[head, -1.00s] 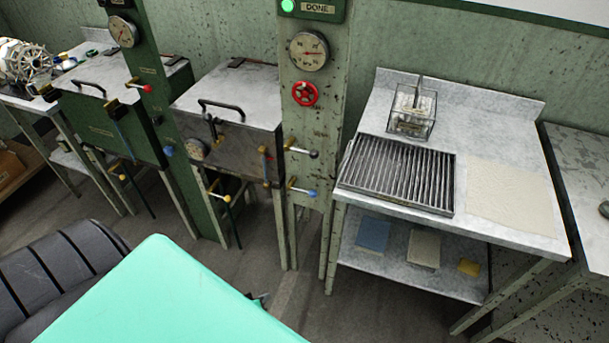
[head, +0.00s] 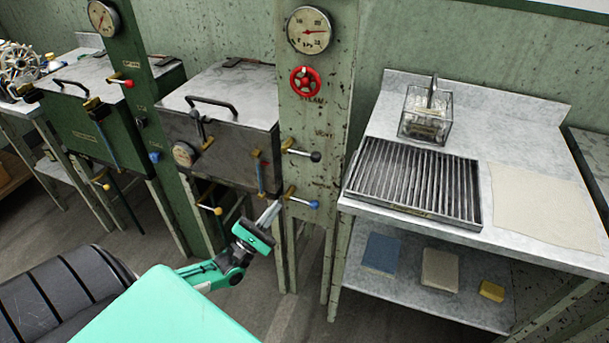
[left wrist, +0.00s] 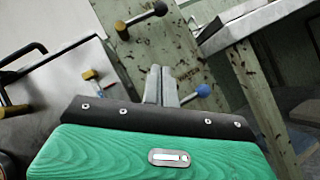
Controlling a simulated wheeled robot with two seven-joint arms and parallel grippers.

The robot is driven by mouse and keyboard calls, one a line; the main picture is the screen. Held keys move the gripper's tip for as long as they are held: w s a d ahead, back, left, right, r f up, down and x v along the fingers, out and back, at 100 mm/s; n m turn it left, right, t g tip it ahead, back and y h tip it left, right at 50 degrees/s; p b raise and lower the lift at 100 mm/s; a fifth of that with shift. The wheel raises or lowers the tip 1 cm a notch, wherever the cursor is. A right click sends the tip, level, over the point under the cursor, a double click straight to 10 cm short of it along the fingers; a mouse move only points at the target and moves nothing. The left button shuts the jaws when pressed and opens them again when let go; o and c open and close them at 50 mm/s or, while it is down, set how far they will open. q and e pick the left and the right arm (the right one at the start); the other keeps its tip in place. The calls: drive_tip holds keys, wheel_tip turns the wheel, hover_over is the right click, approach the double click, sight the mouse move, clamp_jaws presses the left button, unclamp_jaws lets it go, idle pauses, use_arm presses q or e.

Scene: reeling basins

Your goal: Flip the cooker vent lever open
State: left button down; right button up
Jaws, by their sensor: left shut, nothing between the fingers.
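The vent lever (head: 303,153), with a brass base and black knob, sticks out to the right from the green post beside the grey cooker (head: 225,145). A faint label that seems to read VENT is above it. Its black knob also shows at the top of the left wrist view (left wrist: 160,8). My left gripper (head: 273,211) is shut and empty, below the vent lever and just left of the blue-knobbed lever (head: 303,201). In the left wrist view the closed fingertips (left wrist: 161,72) point up at the post, apart from the vent lever. My right gripper is out of view.
A red steam wheel (head: 305,80) and a gauge (head: 310,30) are higher on the post. A marble table (head: 520,135) with a ribbed rack (head: 415,180) stands close on the right.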

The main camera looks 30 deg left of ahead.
use_arm(q)
drive_tip(key=shift+r, duration=0.35)
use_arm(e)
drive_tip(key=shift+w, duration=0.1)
